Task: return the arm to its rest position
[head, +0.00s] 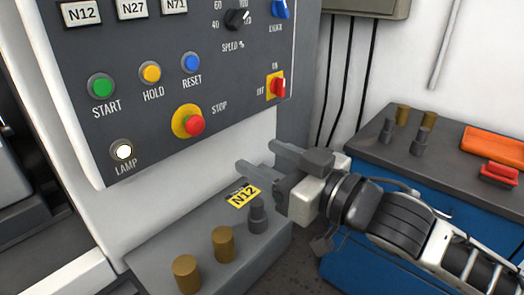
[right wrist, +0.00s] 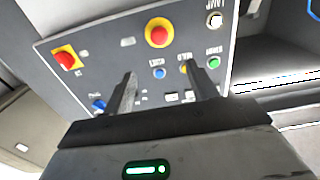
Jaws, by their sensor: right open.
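My right arm comes in from the right in the head view. My right gripper (head: 257,158) is open and empty, in front of the grey control panel (head: 150,55) near its lower edge. Its two fingers point left, with a gap between them. In the right wrist view, the open fingers (right wrist: 158,75) stand apart with nothing between them, and the panel (right wrist: 130,62) lies beyond their tips. I cannot tell any contact with the panel. My left gripper is not in view.
Below the gripper is a grey bench (head: 225,270) with brass cylinders (head: 223,244), a dark fitting (head: 257,215) and a yellow N12 tag (head: 243,196). The panel has a red stop button (head: 194,125) and a lit lamp (head: 123,152). A blue cabinet (head: 350,270) stands at right.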

